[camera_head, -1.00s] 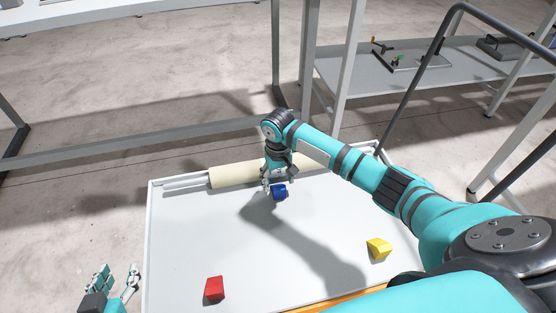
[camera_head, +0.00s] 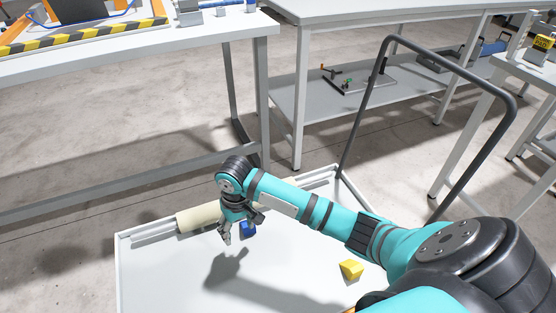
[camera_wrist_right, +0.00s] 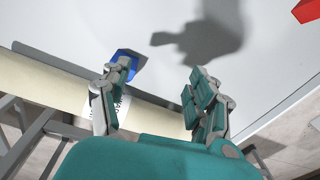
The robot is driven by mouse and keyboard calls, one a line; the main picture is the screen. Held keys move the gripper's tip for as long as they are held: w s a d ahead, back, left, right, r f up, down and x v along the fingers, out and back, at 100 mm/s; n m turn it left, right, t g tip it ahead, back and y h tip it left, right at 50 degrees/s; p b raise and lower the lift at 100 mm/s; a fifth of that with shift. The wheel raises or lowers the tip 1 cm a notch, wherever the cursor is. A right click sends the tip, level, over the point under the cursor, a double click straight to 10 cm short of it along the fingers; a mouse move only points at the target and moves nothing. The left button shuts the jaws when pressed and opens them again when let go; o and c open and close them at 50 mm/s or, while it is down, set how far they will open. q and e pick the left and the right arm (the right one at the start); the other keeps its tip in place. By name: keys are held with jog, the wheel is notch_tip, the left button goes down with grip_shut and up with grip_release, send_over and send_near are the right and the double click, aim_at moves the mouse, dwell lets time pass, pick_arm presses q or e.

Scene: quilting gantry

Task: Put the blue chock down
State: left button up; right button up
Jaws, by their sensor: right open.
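The blue chock (camera_head: 249,229) rests on the white top of the cart (camera_head: 185,277), close to the cream roll. My right gripper (camera_head: 241,226) is just above and beside it, fingers spread and pointing down. In the right wrist view the blue chock (camera_wrist_right: 130,62) shows behind the tip of the left-hand finger, and the space between the fingertips (camera_wrist_right: 161,72) is empty. I cannot tell whether that finger touches the chock. My left gripper is out of view.
A yellow block (camera_head: 351,270) lies on the cart top at right. A red block (camera_wrist_right: 308,10) shows at the wrist view's corner. The cream roll (camera_head: 198,218) lies along the cart's far edge. A dark handle frame (camera_head: 372,98) rises at right. White tables stand behind.

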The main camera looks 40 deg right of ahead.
jog(key=s+a, duration=0.1)
jog(key=s, duration=0.1)
jog(key=s+a+f+n, duration=0.1)
jog(key=s+a, duration=0.1)
jog(key=s, duration=0.1)
jog(key=s+a+f+n+y, duration=0.1)
jog(key=s+a, duration=0.1)
jog(key=s, duration=0.1)
jog(key=shift+s+a+f+t, duration=0.2)
jog(key=shift+a+f+t, duration=0.05)
jog(key=shift+t, duration=0.15)
jog(key=s, duration=0.3)
jog(key=shift+s+a+r+n+t, duration=0.1)
jog(key=shift+s+a+n+t, duration=0.2)
jog(key=shift+s+t, duration=0.1)
jog(key=s+d+r+t+h, duration=0.1)
jog(key=s+d+r, duration=0.3)
jog(key=s, duration=0.6)
jog(key=shift+s+d+r+t, duration=0.15)
jog(key=shift+s+d+t, duration=0.2)
jog(key=shift+d, duration=0.3)
